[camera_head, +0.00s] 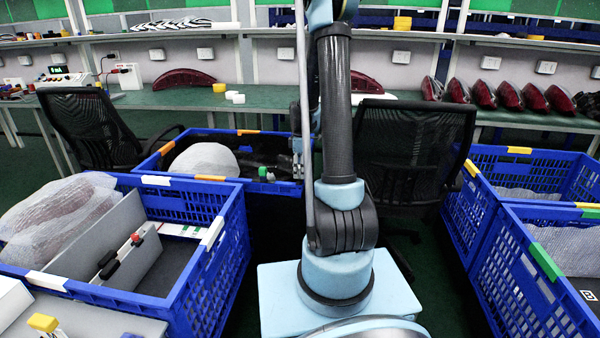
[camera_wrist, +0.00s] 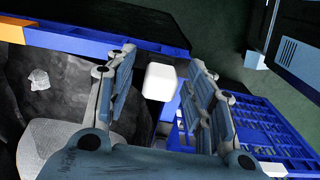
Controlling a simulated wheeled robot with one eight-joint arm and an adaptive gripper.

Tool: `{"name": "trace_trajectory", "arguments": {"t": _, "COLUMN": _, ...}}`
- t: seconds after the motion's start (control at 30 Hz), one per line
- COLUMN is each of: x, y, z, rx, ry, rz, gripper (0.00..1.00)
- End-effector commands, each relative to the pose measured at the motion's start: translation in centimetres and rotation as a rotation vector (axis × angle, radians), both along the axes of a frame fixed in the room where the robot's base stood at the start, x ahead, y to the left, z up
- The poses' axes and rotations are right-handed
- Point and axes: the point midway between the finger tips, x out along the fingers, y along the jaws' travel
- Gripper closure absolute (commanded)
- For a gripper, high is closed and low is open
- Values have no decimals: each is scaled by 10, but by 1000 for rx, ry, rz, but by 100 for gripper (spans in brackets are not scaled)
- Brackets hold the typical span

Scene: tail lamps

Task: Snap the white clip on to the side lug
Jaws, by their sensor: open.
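A white block-shaped piece (camera_wrist: 160,82), which looks like the white clip, shows in the wrist view between the two fingers of my gripper (camera_wrist: 164,62). The fingers are spread, with a visible gap on each side of it. I cannot tell what the piece rests on. In the head view my arm hides much of this area. I cannot make out the side lug in either view.
The middle blue crate (camera_head: 168,150) holds a white wrapped bag (camera_head: 205,160). Another blue crate (camera_head: 225,262) stands at the left, and more blue crates (camera_head: 545,258) at the right. Black chairs (camera_head: 412,150) stand before the green workbench (camera_head: 270,98), which carries red lamps (camera_head: 508,96).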

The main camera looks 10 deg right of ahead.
Motion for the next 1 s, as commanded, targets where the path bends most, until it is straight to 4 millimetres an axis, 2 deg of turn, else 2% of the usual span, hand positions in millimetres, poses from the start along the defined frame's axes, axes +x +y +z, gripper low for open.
{"name": "trace_trajectory", "arguments": {"t": 0.6, "x": 0, "y": 1, "z": 90, "rx": 0, "ry": 1, "rz": 1, "gripper": 51}}
{"name": "trace_trajectory", "arguments": {"t": 0.8, "x": 1, "y": 1, "z": 108, "rx": 0, "ry": 1, "rz": 1, "gripper": 51}}
{"name": "trace_trajectory", "arguments": {"t": 1.0, "x": 1, "y": 1, "z": 113, "rx": 0, "ry": 1, "rz": 1, "gripper": 51}}
